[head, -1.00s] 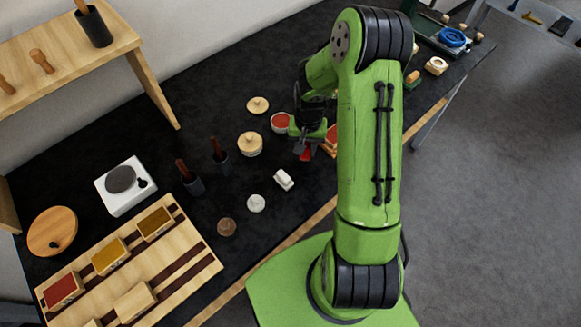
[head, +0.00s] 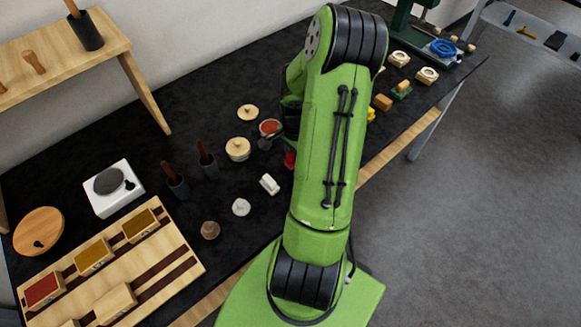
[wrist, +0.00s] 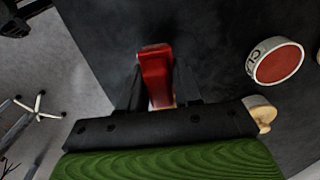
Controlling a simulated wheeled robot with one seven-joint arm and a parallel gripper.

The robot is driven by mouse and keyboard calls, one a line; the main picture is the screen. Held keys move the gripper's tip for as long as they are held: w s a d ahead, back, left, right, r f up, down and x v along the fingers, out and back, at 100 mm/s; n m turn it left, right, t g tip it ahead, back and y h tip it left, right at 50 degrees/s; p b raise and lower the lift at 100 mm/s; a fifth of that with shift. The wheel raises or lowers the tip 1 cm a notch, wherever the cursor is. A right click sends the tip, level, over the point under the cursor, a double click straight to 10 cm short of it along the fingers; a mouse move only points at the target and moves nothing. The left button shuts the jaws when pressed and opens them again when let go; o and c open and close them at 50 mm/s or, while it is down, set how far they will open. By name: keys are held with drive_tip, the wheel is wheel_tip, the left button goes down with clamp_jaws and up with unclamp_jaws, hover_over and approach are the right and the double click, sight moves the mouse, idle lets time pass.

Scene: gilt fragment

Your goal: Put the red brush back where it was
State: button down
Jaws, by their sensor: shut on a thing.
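The red brush (wrist: 156,70) is between the two dark fingers of my gripper (wrist: 157,88) in the wrist view, with its red end pointing away past the fingertips. My gripper is shut on it, above the dark bench top. In the head view a bit of the red brush (head: 289,160) shows at the left edge of my green arm. The arm hides most of the gripper there. I cannot tell from these frames which spot on the bench the brush came from.
A jar with a red top surface (head: 270,127) stands close beside the gripper; it also shows in the wrist view (wrist: 278,62). A lidded wooden pot (head: 238,149), a white block (head: 269,184) and dark cups (head: 207,163) stand left. Wooden-and-green pieces (head: 401,91) lie beyond my arm.

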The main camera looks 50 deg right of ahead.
wheel_tip(320, 180, down, 4)
drive_tip(key=shift+f, duration=0.25)
